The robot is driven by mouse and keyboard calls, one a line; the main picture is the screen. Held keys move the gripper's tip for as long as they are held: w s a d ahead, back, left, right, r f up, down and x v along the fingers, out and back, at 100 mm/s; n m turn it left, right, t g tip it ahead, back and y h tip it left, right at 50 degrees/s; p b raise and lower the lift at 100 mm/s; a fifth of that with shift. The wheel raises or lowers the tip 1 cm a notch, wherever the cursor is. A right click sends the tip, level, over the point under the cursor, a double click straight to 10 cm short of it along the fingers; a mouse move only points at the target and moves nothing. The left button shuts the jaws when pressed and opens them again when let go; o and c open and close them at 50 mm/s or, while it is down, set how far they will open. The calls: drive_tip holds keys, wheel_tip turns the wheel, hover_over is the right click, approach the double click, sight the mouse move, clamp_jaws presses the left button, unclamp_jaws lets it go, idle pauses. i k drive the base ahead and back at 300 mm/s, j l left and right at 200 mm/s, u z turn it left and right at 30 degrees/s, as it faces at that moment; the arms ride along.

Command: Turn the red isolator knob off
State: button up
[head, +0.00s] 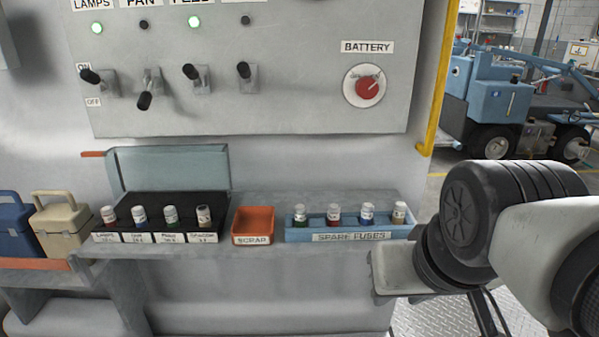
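The red isolator knob (367,89) sits on a round white plate at the right of the grey switch panel (290,100), under a BATTERY label (367,47). Its pointer mark slants toward the upper right. The small print on its plate is too small to read. Nothing touches the knob. My arm shows at the lower right, apart from the panel. I cannot make out gripper fingers in the head view.
Toggle switches (196,78) line the panel's left, with two green lamps lit above. Below, a shelf holds a black fuse box (150,253), an orange scrap tray (253,239) and a blue spare-fuse tray (300,236). A yellow rail (437,90) edges the panel's right.

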sight(366, 87)
drive_tip(key=j+z, duration=0.25)
drive_tip(key=j, duration=0.3)
drive_tip(key=j+z, duration=0.2)
drive_tip(key=j, duration=0.35)
drive_tip(key=j+z, duration=0.25)
drive_tip(key=j, duration=0.25)
drive_tip(key=k+j+z, duration=0.25)
drive_tip(key=j, duration=0.25)
drive_tip(key=i+j, duration=0.05)
